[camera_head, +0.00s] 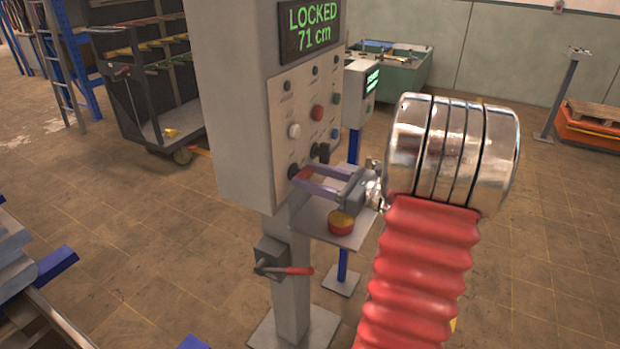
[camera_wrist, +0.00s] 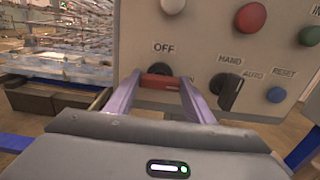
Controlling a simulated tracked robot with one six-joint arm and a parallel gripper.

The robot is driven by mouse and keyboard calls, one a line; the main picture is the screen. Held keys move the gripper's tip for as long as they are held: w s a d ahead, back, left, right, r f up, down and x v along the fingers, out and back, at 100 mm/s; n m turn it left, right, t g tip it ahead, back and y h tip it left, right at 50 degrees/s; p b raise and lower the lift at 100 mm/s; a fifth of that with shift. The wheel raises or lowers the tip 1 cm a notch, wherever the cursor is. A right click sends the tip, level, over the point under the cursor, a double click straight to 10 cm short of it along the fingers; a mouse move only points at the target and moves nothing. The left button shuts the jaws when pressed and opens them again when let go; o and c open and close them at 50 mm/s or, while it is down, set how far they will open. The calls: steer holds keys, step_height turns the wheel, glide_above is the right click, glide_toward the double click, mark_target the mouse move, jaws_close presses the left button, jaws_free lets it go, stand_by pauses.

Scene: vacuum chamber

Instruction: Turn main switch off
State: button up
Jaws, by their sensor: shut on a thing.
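The control panel (camera_head: 305,105) is on a grey cabinet on a post. Low on its left side is a rotary switch with a red handle (camera_wrist: 160,81) on a round black base; it also shows in the head view (camera_head: 305,174). The handle lies roughly level in the wrist view. The label OFF stands just above it; a label at its right is partly hidden by a finger. My gripper (camera_wrist: 160,86) has its two purple fingers on either side of the red handle, shut on it. It reaches in from the right in the head view (camera_head: 308,180).
A black HAND/AUTO selector (camera_wrist: 228,91) sits close right of my fingers. White, red, green and blue buttons are nearby. A small shelf (camera_head: 350,236) with a red-and-yellow button is below my gripper. A red-handled lever (camera_head: 288,270) is on the post. The display reads LOCKED 71 cm.

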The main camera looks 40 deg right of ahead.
steer(key=shift+a+n, duration=0.1)
steer(key=shift+n, duration=0.3)
steer(key=n, duration=0.8)
steer(key=shift+s+a+f, duration=0.1)
steer(key=shift+a+f, duration=0.05)
steer(key=shift+a+f+n, duration=0.1)
steer(key=shift+f+n, duration=0.05)
steer(key=shift+n, duration=2.1)
steer(key=shift+f+n, duration=0.1)
steer(key=shift+n, duration=2.15)
steer(key=o, duration=1.1)
steer(key=shift+r, duration=0.1)
steer(key=shift+c, duration=0.2)
